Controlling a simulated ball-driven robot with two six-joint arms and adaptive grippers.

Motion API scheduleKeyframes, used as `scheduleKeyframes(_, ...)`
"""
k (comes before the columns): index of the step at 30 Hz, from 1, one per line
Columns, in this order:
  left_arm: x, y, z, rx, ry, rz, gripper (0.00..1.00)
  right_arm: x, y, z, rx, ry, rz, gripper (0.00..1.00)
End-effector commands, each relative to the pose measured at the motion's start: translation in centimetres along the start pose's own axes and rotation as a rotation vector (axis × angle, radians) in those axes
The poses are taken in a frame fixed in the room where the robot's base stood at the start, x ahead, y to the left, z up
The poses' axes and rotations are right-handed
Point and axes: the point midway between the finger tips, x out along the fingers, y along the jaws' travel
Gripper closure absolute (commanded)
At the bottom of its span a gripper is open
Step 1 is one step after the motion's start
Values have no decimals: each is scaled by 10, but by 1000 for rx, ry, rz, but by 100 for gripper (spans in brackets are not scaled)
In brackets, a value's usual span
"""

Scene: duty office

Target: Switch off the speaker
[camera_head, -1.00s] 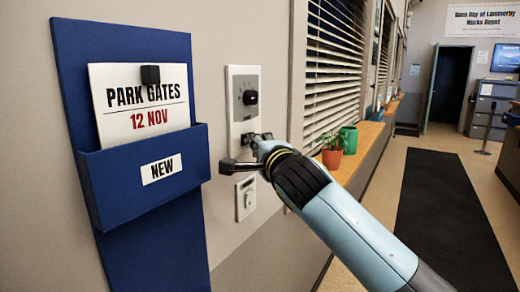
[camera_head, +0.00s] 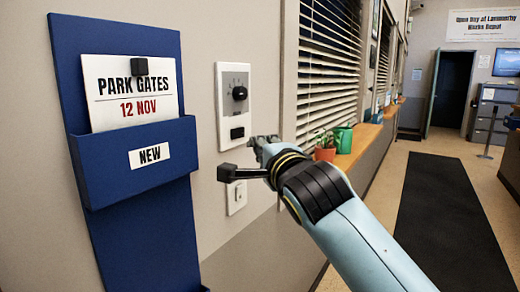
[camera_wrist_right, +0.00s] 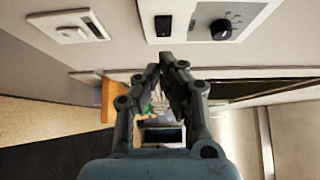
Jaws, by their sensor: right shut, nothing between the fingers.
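The speaker's wall panel (camera_head: 228,122) is an upright pale plate with a grey upper part. It has a round black knob (camera_head: 239,93) and a small black switch (camera_head: 237,133) below. In the right wrist view the knob (camera_wrist_right: 221,29) and switch (camera_wrist_right: 164,25) show along the top; I cannot tell the switch's position. My right gripper (camera_head: 257,142) is shut and empty, just right of the panel's lower end in the head view and apart from the switch. Its fingers (camera_wrist_right: 172,62) meet below the switch in the wrist view. My left gripper is not in view.
A small white wall plate (camera_head: 237,197) is below the panel. A blue holder (camera_head: 95,170) with a "PARK GATES" card (camera_head: 133,85) hangs at left. A wooden sill (camera_head: 368,136) with a plant pot (camera_head: 325,153) and green can (camera_head: 344,139) runs right, under blinds.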

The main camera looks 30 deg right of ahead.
Motion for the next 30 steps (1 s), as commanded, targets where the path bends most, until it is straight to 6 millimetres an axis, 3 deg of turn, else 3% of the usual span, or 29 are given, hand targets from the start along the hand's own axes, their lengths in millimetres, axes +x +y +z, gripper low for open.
scheduleKeyframes(3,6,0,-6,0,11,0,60,-20,3,4,5,1,2,100)
scheduleKeyframes(9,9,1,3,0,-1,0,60,-39,1,10,2,1,1,100)
scheduleKeyframes(27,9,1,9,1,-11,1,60,-42,1,10,0,1,1,100)
scheduleKeyframes(30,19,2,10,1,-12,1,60,-44,17,9,-7,0,14,100)
